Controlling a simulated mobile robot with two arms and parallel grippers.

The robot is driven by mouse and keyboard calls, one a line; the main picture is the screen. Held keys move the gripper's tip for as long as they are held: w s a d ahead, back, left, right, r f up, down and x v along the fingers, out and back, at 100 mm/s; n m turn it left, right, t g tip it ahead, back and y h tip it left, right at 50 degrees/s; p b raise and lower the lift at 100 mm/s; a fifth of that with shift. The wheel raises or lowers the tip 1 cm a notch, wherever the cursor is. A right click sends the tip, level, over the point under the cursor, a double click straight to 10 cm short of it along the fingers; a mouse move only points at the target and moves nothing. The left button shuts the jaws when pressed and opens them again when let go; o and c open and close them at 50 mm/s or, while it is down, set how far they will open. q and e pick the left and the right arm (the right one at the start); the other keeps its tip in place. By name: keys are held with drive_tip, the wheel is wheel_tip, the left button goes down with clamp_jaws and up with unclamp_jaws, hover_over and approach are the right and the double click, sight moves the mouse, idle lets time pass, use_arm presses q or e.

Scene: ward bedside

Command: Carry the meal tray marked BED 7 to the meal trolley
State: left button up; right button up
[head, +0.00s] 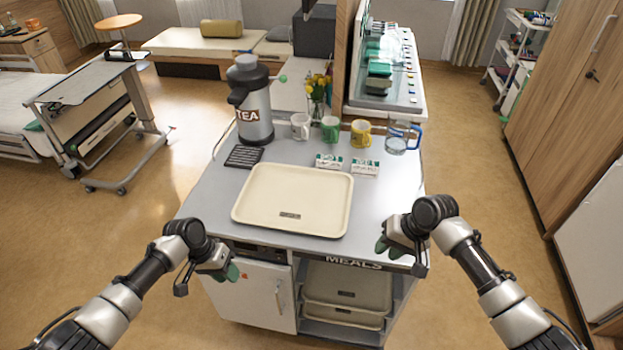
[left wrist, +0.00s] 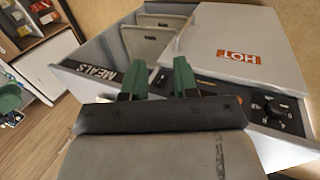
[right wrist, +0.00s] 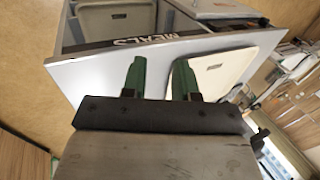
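A cream meal tray (head: 290,192) lies flat on the grey top of the meal trolley (head: 385,205), whose front edge reads MEALS. The tray is empty, and its small dark label is too small to read; it also shows in the right wrist view (right wrist: 222,72). My left gripper (head: 230,271) is open and empty, in front of the trolley's left front corner. Its green fingers stand apart in the left wrist view (left wrist: 158,80). My right gripper (head: 384,246) is open and empty near the right front corner, apart from the tray.
A TEA flask (head: 250,105), a black drip grille (head: 243,157), several mugs, a glass jug (head: 398,138) and two small card boxes stand behind the tray. More trays (head: 345,290) sit on the shelf below.

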drive_tip(key=v, duration=0.4)
drive_tip(key=shift+s, duration=0.1)
